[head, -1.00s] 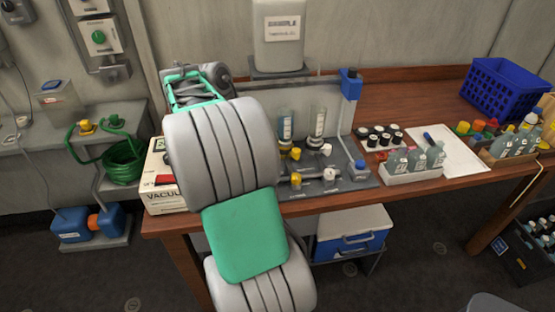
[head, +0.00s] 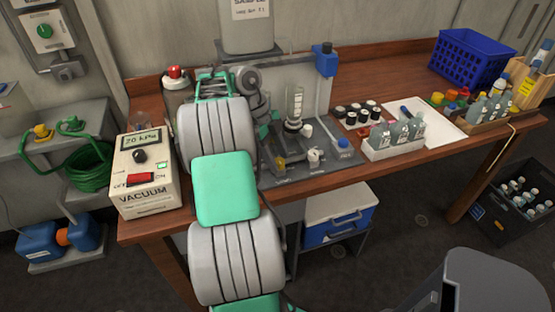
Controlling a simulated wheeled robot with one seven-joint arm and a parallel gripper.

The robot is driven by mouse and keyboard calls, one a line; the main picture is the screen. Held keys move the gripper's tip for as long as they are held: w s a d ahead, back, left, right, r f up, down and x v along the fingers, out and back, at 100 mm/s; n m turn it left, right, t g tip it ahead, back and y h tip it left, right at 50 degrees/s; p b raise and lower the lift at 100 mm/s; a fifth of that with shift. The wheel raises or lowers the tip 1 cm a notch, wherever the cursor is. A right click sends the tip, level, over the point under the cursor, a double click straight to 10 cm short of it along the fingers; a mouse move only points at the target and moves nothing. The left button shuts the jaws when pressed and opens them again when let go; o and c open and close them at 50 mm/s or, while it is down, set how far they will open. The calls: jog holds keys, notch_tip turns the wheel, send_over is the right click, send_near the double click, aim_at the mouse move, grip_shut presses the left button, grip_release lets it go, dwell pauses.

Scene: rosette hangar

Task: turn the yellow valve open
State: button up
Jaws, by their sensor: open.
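The yellow valve (head: 281,163) is a small yellow handle on the grey manifold (head: 320,171) on the bench, just right of my arm. My gripper (head: 270,134) is at the far end of my arm, above and slightly left of the yellow valve. It is open, and its fingers are small and partly hidden by my own arm. I cannot tell whether they touch anything. A clear cylinder (head: 294,103) stands on the manifold, right of my gripper. A white valve (head: 314,157) is to the right of the yellow one. The left part of the manifold is hidden behind my arm.
A vacuum box (head: 147,175) reading 20 kPa stands at left, with a red-topped canister (head: 176,85) behind. A white bottle tray (head: 393,145), black-capped vials (head: 352,113) and a blue crate (head: 470,59) lie to the right. A large container (head: 247,25) hangs above.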

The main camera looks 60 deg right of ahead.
grip_shut()
dwell(0.4)
dwell(0.4)
jog(key=n+h+b, duration=0.1)
jog(key=n+b, duration=0.2)
jog(key=shift+a+f+n, duration=0.1)
jog(key=shift+f+n, duration=0.05)
jog(key=shift+n, duration=0.25)
jog(key=n+t+h+b, duration=0.1)
jog(key=n+h+b, duration=0.1)
jog(key=n+b, duration=0.2)
jog(key=shift+s+a+n, duration=0.1)
jog(key=shift+a+n, duration=0.05)
jog(key=shift+n, duration=0.55)
jog(key=n+t+h+b, duration=0.1)
jog(key=n+t+b, duration=0.1)
jog(key=n+b, duration=0.1)
jog(key=shift+s+n, duration=0.15)
jog(key=shift+n, duration=0.55)
jog(key=shift+n+t+h+b, duration=0.3)
jog(key=shift+n+t+b, duration=0.65)
jog(key=shift+n, duration=1.25)
jog(key=shift+r, duration=0.2)
